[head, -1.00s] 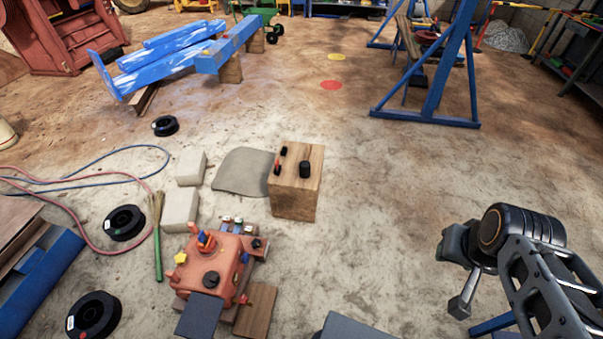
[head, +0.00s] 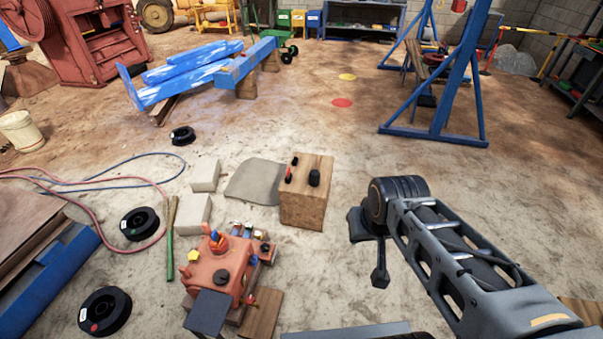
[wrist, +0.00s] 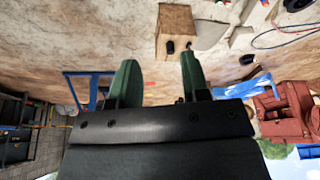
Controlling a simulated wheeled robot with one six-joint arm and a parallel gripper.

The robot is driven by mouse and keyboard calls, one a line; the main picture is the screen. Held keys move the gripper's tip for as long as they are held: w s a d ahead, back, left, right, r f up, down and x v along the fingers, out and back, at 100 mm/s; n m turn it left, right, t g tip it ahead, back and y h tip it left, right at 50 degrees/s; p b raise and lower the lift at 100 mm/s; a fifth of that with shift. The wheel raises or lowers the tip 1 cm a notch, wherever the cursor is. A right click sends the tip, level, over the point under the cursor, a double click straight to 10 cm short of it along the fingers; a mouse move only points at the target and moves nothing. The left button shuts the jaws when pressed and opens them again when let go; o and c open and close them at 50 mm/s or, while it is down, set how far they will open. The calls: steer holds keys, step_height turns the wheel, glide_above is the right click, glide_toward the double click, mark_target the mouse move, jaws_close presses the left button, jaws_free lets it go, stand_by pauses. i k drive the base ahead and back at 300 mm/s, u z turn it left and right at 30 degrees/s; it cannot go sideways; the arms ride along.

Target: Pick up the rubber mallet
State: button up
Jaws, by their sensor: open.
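A short black cylinder (head: 314,178) stands on the wooden block (head: 303,212), near its right side. A small red-and-black piece (head: 289,174) sits at the block's left edge. I cannot tell for sure whether either one is the rubber mallet, and no long handle shows. In the wrist view, which is upside down, the block (wrist: 175,20) and the black cylinder (wrist: 170,47) show beyond the fingertips. My gripper (wrist: 156,70) is open, with two green fingers spread wide and nothing between them. In the head view, my arm's end is right of the block, apart from it.
An orange machine model (head: 216,268) with small coloured parts stands in front of the block. Pale blocks (head: 193,214), a grey mat (head: 256,182), black spools (head: 140,223) and hoses lie to the left. A blue A-frame (head: 440,80) stands at the back right. Floor behind the block is clear.

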mark_target(314, 175)
steer(key=i, duration=0.9)
steer(key=k, duration=0.45)
steer(key=z, duration=0.9)
steer(key=i, duration=1.3)
steer(key=u, duration=0.95)
steer(key=i, duration=0.8)
steer(key=u, duration=0.85)
